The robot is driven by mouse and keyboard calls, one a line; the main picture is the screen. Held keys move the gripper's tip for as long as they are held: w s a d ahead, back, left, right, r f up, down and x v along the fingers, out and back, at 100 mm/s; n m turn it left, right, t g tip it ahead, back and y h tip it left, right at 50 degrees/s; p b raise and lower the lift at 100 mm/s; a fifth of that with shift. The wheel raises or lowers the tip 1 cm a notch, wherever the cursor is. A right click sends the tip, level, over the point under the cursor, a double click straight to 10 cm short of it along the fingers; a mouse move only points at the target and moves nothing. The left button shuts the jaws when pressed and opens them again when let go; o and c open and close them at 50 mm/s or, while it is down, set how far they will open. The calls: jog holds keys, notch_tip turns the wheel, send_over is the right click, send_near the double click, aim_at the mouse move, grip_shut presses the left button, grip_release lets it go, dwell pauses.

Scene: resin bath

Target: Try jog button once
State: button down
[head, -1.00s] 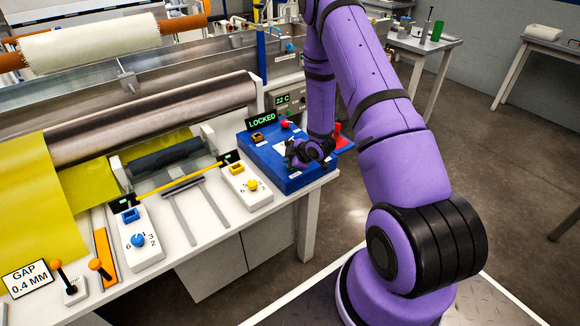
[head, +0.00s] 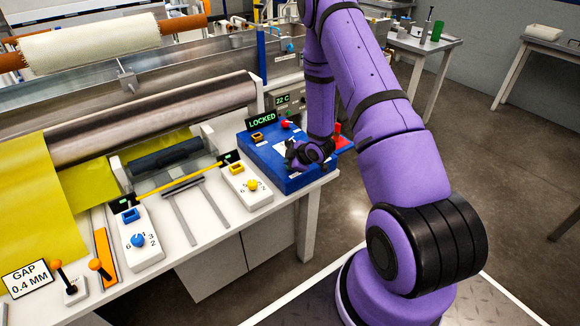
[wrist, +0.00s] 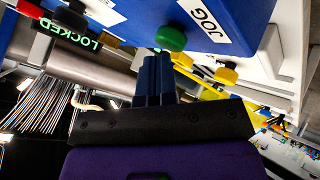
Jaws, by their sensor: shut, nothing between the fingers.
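The blue control box (head: 262,168) stands at the right end of the bench, with a lit LOCKED display (head: 261,122) at its back. In the wrist view, a green button (wrist: 170,38) sits on the box beside the white JOG label (wrist: 205,17). My gripper (wrist: 156,58) is shut and empty, its fingertips pointing at the green button and very close to it. I cannot tell whether they touch it. In the head view my gripper (head: 291,157) is low over the box's front part, and my wrist hides the green button.
A red button (head: 286,124) and a yellow-brown switch (head: 257,137) are on the box's rear part. A white panel with a yellow knob (head: 252,184) lies left of it. Rollers with yellow film (head: 25,190) fill the left side.

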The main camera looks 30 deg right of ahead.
jog(key=shift+f, duration=0.3)
jog(key=shift+r, duration=0.2)
dwell(0.4)
jog(key=shift+r, duration=0.75)
jog(key=shift+r, duration=2.5)
jog(key=shift+r, duration=0.15)
